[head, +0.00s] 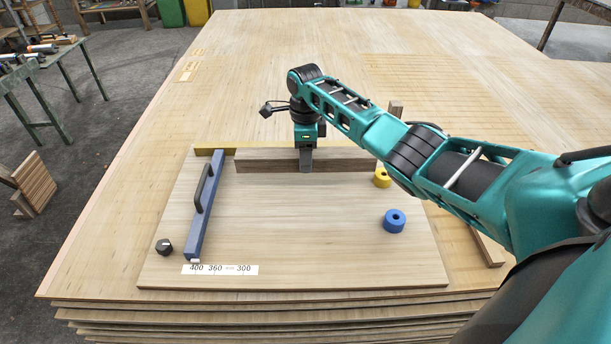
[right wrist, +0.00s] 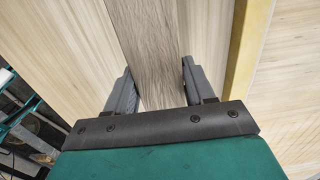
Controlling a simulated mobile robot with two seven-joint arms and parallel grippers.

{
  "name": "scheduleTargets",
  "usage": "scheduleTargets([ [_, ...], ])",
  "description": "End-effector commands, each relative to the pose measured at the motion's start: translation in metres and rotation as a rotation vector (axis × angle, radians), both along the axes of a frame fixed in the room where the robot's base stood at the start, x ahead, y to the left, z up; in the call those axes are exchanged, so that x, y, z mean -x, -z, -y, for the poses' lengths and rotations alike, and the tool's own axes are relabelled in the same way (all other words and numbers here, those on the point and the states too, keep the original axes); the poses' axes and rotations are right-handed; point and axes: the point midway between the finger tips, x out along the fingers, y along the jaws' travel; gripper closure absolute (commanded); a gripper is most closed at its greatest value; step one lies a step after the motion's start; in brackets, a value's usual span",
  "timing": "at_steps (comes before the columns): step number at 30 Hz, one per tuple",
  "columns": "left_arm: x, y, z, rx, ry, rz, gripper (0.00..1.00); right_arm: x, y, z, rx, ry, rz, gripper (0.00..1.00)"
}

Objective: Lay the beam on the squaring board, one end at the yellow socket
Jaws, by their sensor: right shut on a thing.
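The brown beam (head: 265,160) lies crosswise along the back of the squaring board (head: 300,235), close to the yellow back strip (head: 222,150). Its right end is near the yellow socket (head: 382,178); the arm is close there, so I cannot tell whether they touch. My right gripper (head: 306,168) is shut on the beam around its middle. In the right wrist view the beam (right wrist: 148,45) runs between the two fingers (right wrist: 158,85), with the yellow strip (right wrist: 248,50) to the right. Whether the beam rests fully on the board is unclear. My left gripper is out of view.
A blue bar with a dark handle (head: 204,210) stands at the board's left. A blue socket (head: 394,221), a black knob (head: 164,247) and a number label (head: 220,269) are on the board. A wooden piece (head: 488,248) lies right of it.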

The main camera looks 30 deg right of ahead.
Motion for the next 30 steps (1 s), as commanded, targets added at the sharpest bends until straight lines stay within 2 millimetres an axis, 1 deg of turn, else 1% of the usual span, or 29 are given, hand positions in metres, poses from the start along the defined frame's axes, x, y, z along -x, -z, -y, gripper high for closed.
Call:
scheduleTargets([
  [1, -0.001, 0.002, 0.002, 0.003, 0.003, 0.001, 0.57, -0.001, 0.007, 0.000, 0.000, 0.000, 0.001, 0.90],
  [5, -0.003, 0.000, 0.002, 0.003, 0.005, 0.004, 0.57, -0.001, 0.013, 0.000, -0.001, 0.000, 0.002, 0.90],
  [8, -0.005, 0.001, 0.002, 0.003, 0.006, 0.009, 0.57, -0.001, 0.022, 0.000, 0.000, -0.001, 0.001, 0.90],
  [12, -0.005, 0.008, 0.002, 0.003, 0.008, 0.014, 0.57, -0.001, 0.046, -0.001, -0.002, -0.002, 0.001, 0.90],
  [14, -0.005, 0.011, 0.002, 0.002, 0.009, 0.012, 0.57, -0.001, 0.053, -0.001, -0.001, -0.002, 0.001, 0.90],
  [26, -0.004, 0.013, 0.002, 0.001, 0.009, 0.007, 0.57, -0.001, 0.057, -0.001, -0.001, -0.001, 0.002, 0.90],
  [27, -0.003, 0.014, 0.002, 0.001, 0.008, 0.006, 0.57, 0.000, 0.059, 0.000, -0.001, -0.001, 0.001, 0.46],
  [30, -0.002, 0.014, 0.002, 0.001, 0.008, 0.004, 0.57, 0.000, 0.058, 0.000, -0.001, -0.001, 0.001, 0.36],
])
